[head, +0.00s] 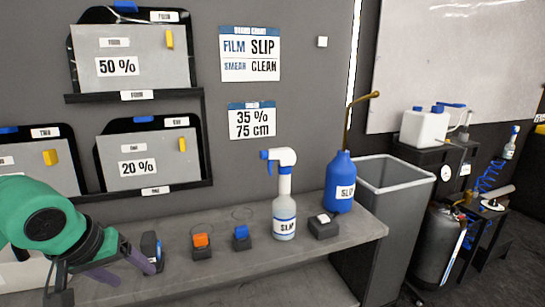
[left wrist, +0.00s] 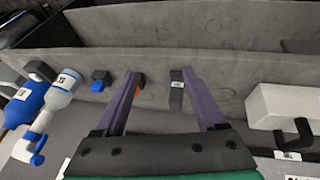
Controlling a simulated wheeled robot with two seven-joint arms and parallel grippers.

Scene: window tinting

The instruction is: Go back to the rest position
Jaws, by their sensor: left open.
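My left gripper (head: 138,273) is low over the grey bench at the lower left of the head view. Its two purple fingers are spread apart in the left wrist view (left wrist: 162,76), and nothing is clamped between them. A dark block with a pale label (head: 151,246) stands at the fingertips. In the left wrist view this block (left wrist: 177,95) shows just inside the right-hand finger; I cannot tell whether they touch. An orange-topped block (head: 201,243) stands to the right, partly hidden behind the other finger in the left wrist view. My right gripper is not seen.
The bench (head: 300,254) also holds a blue block (head: 241,238), a white spray bottle (head: 284,205), a dark block (head: 323,226) and a blue long-spouted bottle (head: 340,183). A grey bin (head: 400,215) stands right of it. Film panels (head: 150,155) hang on wall racks behind.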

